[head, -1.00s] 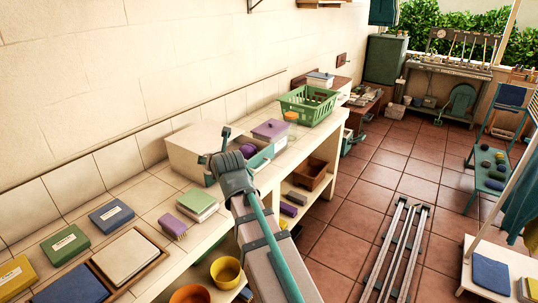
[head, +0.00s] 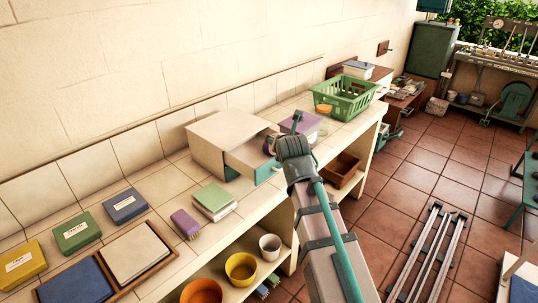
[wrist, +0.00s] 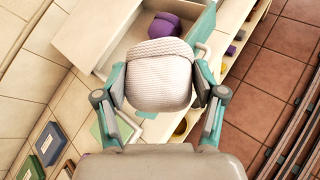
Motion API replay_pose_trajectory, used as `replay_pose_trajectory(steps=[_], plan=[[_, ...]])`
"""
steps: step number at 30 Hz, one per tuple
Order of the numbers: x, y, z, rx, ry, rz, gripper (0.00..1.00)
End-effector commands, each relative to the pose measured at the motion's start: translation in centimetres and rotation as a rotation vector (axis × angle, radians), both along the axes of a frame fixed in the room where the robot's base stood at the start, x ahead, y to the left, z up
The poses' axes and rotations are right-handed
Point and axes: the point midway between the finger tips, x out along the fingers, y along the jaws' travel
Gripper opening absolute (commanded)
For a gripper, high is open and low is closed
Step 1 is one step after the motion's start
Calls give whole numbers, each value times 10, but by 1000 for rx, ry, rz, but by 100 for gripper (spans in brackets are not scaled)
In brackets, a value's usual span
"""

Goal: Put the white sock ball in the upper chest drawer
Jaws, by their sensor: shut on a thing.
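My gripper (wrist: 160,88) is shut on the white sock ball (wrist: 158,80), a ribbed white bundle between its two fingers. In the wrist view the ball shows in front of the open drawer of a cream chest (wrist: 90,30); its height above the drawer is unclear. In the head view the cream chest (head: 222,138) stands on the counter with a teal-fronted drawer (head: 268,172) pulled out. A purple sock ball (wrist: 165,25) lies inside that drawer. In the head view my wrist is just right of the drawer and hides the white ball.
Behind the drawer on the counter are a purple-lidded tub (head: 303,124) and a green basket (head: 343,96). A green-topped block (head: 213,199) and a purple brush (head: 186,222) lie left of the drawer. Pots (head: 241,268) stand on the shelf below.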

Motion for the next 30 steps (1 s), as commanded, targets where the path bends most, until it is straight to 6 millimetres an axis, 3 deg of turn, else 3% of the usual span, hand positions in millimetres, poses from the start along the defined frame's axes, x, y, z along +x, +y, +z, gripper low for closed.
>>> replay_pose_trajectory(steps=[1, 6, 13, 17, 24, 30], plan=[[-2, 19, -1, -1, 0, 8, 35], [-12, 73, -3, -3, -1, -17, 35], [-28, 123, 5, -4, -2, -175, 35], [-36, 129, 18, -2, -1, -344, 35], [-46, 113, 31, -2, 0, -550, 35], [-29, 110, 27, -2, 1, -589, 35]])
